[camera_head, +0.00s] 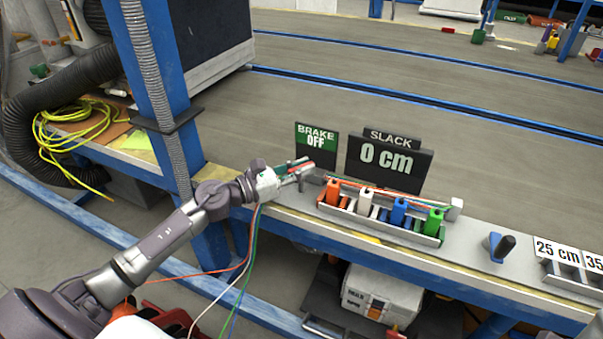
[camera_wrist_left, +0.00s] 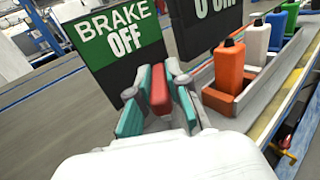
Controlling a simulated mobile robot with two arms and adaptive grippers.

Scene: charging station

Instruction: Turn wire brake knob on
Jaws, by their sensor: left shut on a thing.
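The brake sign (camera_head: 315,140) stands at the back of the bench and reads "BRAKE OFF" on green and black; it also shows large in the left wrist view (camera_wrist_left: 120,40). My left gripper (camera_head: 299,170) is just in front of this sign. In the left wrist view its teal fingers (camera_wrist_left: 158,100) are shut on a red piece, the brake knob (camera_wrist_left: 160,90), which sits between them. The knob's base is hidden behind the fingers and the white gripper body. My right gripper is not in view.
The slack sign (camera_head: 388,160) reads "0 cm" right of the brake sign. A rack with orange (camera_head: 333,190), white, blue and green (camera_head: 433,221) blocks stands right of my gripper. A blue post (camera_head: 155,80) rises at left. A dark-handled blue tool (camera_head: 500,247) is farther right.

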